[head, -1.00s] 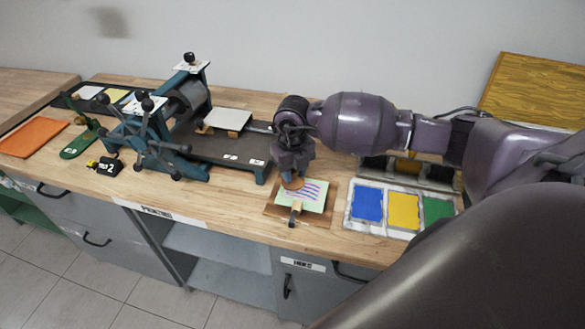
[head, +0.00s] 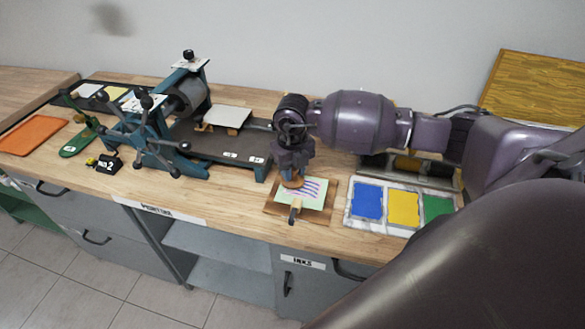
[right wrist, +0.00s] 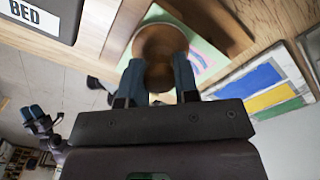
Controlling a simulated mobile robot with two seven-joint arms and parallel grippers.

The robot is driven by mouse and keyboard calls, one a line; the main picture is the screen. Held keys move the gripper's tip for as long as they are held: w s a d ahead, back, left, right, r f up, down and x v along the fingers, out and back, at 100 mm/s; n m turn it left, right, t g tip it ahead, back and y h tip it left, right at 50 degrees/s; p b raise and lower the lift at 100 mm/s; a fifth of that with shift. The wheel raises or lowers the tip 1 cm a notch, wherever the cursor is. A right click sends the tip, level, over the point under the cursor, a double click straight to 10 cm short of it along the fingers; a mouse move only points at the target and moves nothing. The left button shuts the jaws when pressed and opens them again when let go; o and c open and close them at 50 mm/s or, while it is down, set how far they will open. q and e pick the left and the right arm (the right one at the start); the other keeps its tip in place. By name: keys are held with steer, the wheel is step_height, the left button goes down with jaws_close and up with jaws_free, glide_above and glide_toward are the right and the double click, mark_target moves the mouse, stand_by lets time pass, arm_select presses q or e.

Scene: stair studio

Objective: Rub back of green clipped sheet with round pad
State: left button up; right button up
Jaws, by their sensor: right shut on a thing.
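The green sheet (head: 309,196), with blue and red wavy stripes, lies on a brown wooden board near the bench front. A small clip (head: 295,211) holds its front edge. My right gripper (head: 292,172) is shut on the brown round pad (right wrist: 160,42), above the back left part of the sheet. The pad also shows in the head view (head: 293,183), partly hidden by the gripper. It is at or very near the sheet; I cannot tell contact for certain. What seems to be my left gripper (right wrist: 33,112) hangs small at the left of the right wrist view, jaws unclear.
An ink tray (head: 352,213) with blue, yellow and green slabs stands just right of the board. A teal press with a flat bed (head: 220,146) stands to the left. An orange tray (head: 32,137) lies far left. Bare bench shows left of the board.

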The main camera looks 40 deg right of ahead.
steer(key=shift+f, duration=0.25)
steer(key=shift+d, duration=0.1)
stand_by(0.5)
steer(key=shift+s+d, duration=0.2)
steer(key=shift+s, duration=0.15)
steer(key=shift+s+d+p, duration=0.35)
steer(key=shift+s+d, duration=0.25)
steer(key=shift+s, duration=0.15)
steer(key=shift+s+d, duration=0.45)
steer(key=shift+s, duration=0.05)
steer(key=shift+s+d, duration=0.1)
steer(key=shift+s+d+p, duration=0.5)
steer(key=shift+s, duration=0.15)
steer(key=shift+w+a, duration=0.1)
steer(key=shift+w, duration=0.05)
